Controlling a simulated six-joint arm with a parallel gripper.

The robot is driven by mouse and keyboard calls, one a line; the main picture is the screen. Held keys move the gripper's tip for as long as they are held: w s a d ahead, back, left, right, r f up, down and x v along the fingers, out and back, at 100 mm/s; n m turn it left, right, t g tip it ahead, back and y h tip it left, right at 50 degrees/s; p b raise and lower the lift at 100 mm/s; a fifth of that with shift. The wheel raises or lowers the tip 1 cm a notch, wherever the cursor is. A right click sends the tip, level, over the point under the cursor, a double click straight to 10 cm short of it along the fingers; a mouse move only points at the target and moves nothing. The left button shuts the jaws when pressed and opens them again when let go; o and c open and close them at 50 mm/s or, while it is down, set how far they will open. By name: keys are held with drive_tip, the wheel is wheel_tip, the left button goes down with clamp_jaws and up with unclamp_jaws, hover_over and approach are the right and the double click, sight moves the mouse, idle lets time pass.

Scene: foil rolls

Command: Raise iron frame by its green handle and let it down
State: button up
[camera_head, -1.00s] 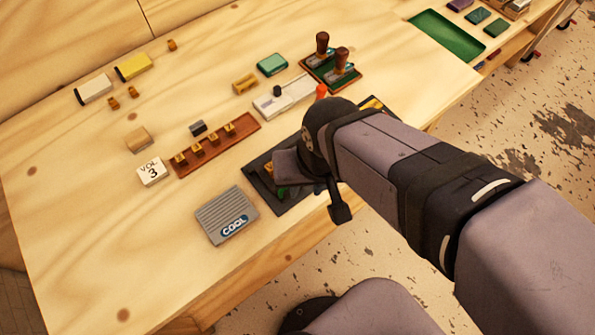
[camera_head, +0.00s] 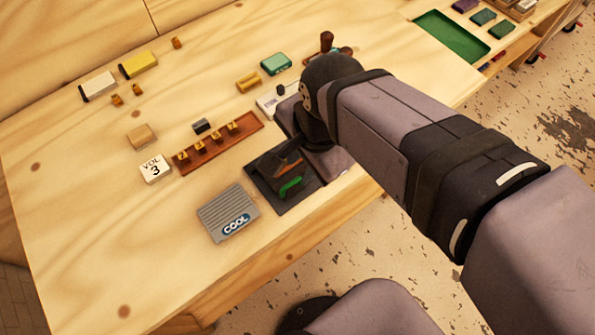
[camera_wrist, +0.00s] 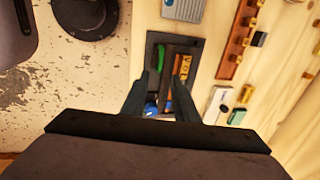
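The iron frame (camera_head: 268,168) is dark and sits on a black base plate (camera_head: 296,203) near the table's front edge, right of the grey COOL box. Its green handle (camera_head: 290,188) shows on the side facing the table's front edge. My gripper (camera_wrist: 167,68) is open, with two dark fingers apart and nothing visibly held between them. In the wrist view the fingers point over the plate, which holds a brown part and some coloured pieces. In the head view my wrist hides the plate's right end. I cannot tell whether a finger touches the frame.
The COOL box (camera_head: 229,212) lies close to the plate's left. A brown rail (camera_head: 220,142) with several small blocks lies behind it, and a VOL 3 block (camera_head: 155,168) is farther left. A green tray (camera_head: 452,36) is at the far right. The front left table is clear.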

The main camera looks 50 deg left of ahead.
sight(296, 180)
drive_tip(key=shift+a+f+p, duration=0.15)
drive_tip(key=shift+a+f, duration=0.05)
drive_tip(key=shift+f, duration=0.95)
drive_tip(key=shift+a+f+p, duration=0.15)
drive_tip(key=shift+a+f, duration=0.1)
drive_tip(key=shift+f, duration=0.95)
drive_tip(key=shift+a+f+p, duration=0.15)
drive_tip(key=shift+a+f, duration=0.05)
drive_tip(key=shift+f, duration=0.95)
clamp_jaws()
